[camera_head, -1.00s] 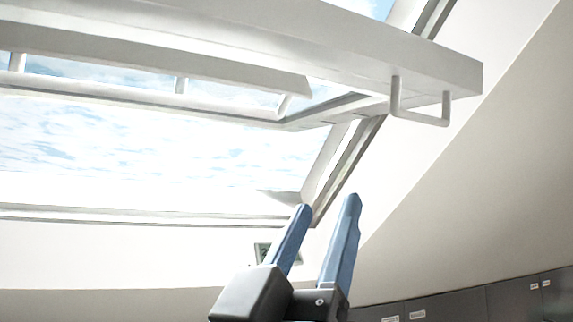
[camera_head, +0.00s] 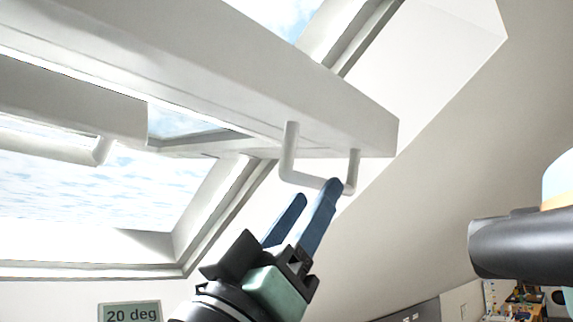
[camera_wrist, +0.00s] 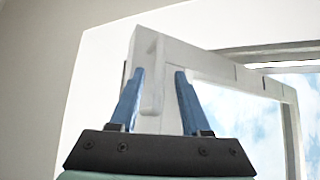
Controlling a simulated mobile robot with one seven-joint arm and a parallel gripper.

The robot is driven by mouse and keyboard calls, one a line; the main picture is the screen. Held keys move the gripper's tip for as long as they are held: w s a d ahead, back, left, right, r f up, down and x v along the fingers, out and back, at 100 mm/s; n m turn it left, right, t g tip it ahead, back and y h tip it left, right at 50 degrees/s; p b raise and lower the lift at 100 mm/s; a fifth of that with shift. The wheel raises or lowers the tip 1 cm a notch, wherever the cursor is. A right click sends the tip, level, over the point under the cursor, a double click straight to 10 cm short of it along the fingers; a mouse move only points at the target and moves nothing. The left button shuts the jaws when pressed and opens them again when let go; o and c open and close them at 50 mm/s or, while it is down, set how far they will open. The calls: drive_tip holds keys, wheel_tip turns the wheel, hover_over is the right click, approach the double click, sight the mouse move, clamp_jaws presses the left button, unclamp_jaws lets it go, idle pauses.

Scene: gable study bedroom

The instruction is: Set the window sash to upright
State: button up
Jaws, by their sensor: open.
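The white window sash (camera_head: 235,75) is swung open and slants across the upper head view; it also shows in the wrist view (camera_wrist: 205,63). A white U-shaped handle (camera_head: 289,152) hangs under its right end. My gripper (camera_head: 318,191) is open, its blue fingers pointing up at the handle's lower bar. One fingertip overlaps the bar in the head view; contact cannot be told. In the wrist view, the pale handle (camera_wrist: 151,95) shows between the two spread fingers. A display (camera_head: 131,312) reads "20 deg".
The fixed window frame (camera_head: 222,207) lies behind the sash, with sky beyond. A sloping pale ceiling (camera_head: 450,130) rises at the right. A black cylindrical object (camera_head: 515,245) is at the right edge. Cluttered shelving (camera_head: 515,300) shows at lower right.

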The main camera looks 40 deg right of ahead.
sight(317, 188)
drive_tip(key=p+x, duration=0.1)
drive_tip(key=x, duration=0.2)
drive_tip(key=shift+s+r+p, duration=0.1)
drive_tip(key=shift+r+p, duration=0.2)
drive_tip(key=shift+r, duration=0.05)
drive_tip(key=shift+d, duration=0.35)
drive_tip(key=shift+c, duration=0.2)
clamp_jaws()
idle(0.7)
